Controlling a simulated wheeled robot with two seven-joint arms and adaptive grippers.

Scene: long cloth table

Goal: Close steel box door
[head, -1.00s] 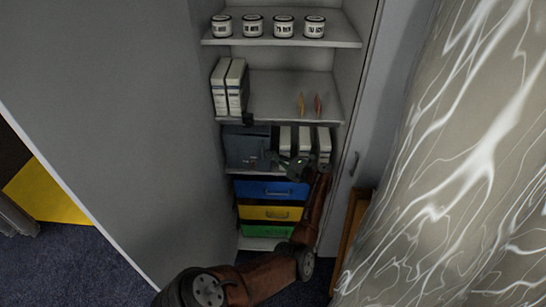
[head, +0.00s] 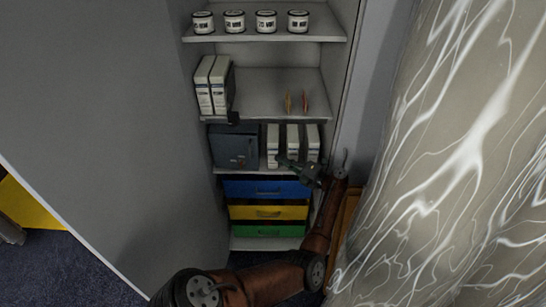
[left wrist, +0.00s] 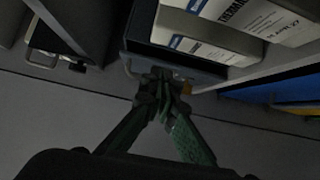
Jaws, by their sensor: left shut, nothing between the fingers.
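The steel box (head: 230,150) is a grey-blue box on the third shelf of the tall cabinet, left of several white boxes. I cannot tell for sure how far its door stands open. My left gripper (head: 284,161) is shut and empty, in front of the white boxes just right of the steel box. In the left wrist view its green fingers (left wrist: 163,78) meet in front of a dark blue-grey panel (left wrist: 145,50) beside white boxes (left wrist: 215,35); contact is unclear. My right gripper is not in view.
Blue, yellow and green drawers (head: 266,212) fill the shelf below. White binders (head: 213,84) and several jars (head: 265,21) stand above. A large grey cabinet door (head: 110,140) is open at the left. A marbled surface (head: 450,170) closes off the right.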

